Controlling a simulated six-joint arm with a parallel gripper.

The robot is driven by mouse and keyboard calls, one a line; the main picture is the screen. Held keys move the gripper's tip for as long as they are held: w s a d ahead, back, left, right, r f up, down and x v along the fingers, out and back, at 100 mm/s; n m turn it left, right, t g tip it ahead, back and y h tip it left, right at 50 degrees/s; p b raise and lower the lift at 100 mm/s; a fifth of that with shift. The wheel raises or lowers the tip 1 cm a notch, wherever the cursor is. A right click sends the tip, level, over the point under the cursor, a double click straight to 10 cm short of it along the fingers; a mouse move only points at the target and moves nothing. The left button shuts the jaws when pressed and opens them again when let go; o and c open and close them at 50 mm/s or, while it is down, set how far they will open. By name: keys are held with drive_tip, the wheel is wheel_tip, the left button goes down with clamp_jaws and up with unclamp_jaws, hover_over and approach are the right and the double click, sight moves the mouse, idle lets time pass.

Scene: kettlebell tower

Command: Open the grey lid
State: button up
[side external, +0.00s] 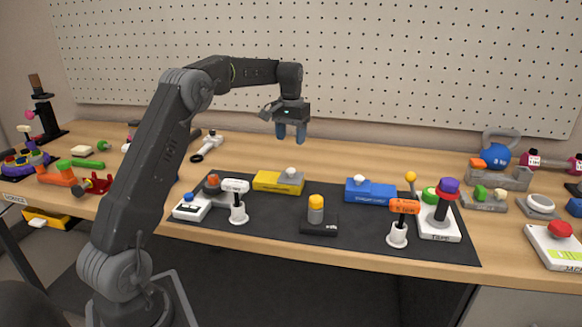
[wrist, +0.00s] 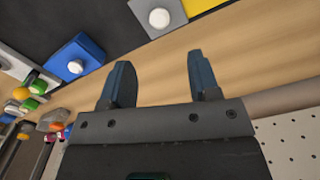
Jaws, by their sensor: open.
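A light grey square lid with a pale round knob (wrist: 158,18) shows at the top of the wrist view, beside a yellow part (wrist: 203,4). In the side view a pale grey knob (side external: 291,172) sits on the right part of a yellow box (side external: 270,182) on the black mat (side external: 270,217). Little of the lid under it can be made out there. My gripper (side external: 291,136) is above and behind the yellow box, fingers pointing down, apart from everything. In the wrist view my gripper (wrist: 158,65) is open with nothing between its fingers.
A blue box with a white knob (side external: 370,191) stands right of the yellow box. A yellow-topped black block (side external: 316,222) is in front, with white (side external: 238,206) and orange-topped (side external: 400,222) posts on either side. A pegboard (side external: 400,60) stands behind. Bare wood lies behind the mat.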

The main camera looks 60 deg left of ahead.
sight(291, 169)
wheel_tip(291, 169, down, 10)
drive_tip(key=shift+f, duration=0.15)
idle(0.3)
clamp_jaws()
idle(0.4)
